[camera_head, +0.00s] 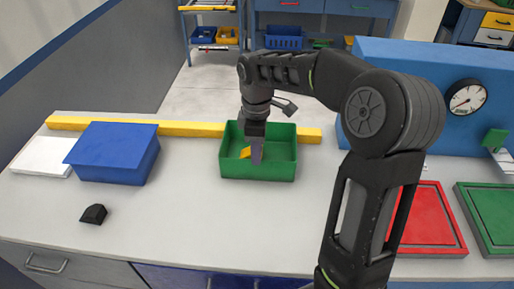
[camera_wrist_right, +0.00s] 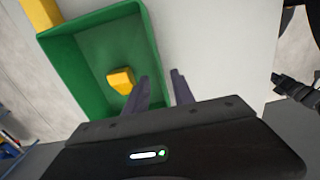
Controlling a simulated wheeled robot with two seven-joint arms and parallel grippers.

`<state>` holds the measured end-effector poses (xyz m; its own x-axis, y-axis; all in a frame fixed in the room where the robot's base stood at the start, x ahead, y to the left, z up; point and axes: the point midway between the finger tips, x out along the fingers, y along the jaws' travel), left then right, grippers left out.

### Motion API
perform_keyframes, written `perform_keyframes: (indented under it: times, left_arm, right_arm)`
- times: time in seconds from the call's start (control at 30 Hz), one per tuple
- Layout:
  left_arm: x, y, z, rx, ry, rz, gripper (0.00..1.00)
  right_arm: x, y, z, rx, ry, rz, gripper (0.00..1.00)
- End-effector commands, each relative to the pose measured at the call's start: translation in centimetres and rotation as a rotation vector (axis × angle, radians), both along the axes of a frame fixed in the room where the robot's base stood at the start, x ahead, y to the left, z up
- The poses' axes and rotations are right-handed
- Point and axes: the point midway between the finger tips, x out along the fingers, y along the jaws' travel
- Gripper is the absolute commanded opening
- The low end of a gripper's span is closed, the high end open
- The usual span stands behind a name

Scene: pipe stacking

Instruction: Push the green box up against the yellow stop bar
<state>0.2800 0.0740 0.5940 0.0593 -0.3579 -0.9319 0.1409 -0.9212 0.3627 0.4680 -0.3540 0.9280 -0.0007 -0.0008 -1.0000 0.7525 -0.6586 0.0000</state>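The open green box (camera_head: 258,172) stands on the light tabletop with a small yellow-orange piece (camera_head: 245,153) inside. The yellow stop bar (camera_head: 190,128) runs along the back of the table, passing behind the box. In the right wrist view, the bar's end (camera_wrist_right: 40,14) shows close to a corner of the box (camera_wrist_right: 85,20); whether they touch I cannot tell. My right gripper (camera_head: 257,158) points down at the box's near side. In the wrist view its fingers (camera_wrist_right: 161,88) are apart, one over the box's inside and one beyond its wall. My left gripper is not visible.
A blue box (camera_head: 113,152) and a white flat item (camera_head: 42,157) are to the left, by the bar. A black wedge (camera_head: 93,214) lies near the front. Red (camera_head: 428,215) and green (camera_head: 490,215) trays lie right, before a blue panel (camera_head: 430,60) with a gauge. The front middle is clear.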

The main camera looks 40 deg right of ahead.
Motion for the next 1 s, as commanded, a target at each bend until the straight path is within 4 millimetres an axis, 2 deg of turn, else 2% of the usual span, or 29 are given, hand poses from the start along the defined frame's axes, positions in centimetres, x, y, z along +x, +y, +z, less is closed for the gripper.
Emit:
perform_keyframes:
  times: [0.37,0.53,0.67,1.0]
  left_arm:
    - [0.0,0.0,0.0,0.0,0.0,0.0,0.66]
    - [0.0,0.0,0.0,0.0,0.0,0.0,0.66]
    - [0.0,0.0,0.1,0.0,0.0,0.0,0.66]
    - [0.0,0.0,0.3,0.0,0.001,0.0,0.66]
  right_arm:
    - [0.0,0.0,0.0,0.0,0.0,0.021,0.3]
    - [0.0,0.0,-0.6,0.0,0.001,0.02,0.3]
    - [0.0,0.0,-1.8,0.001,0.002,0.02,0.3]
    - [0.0,-0.1,-6.5,0.0,0.003,0.019,0.3]
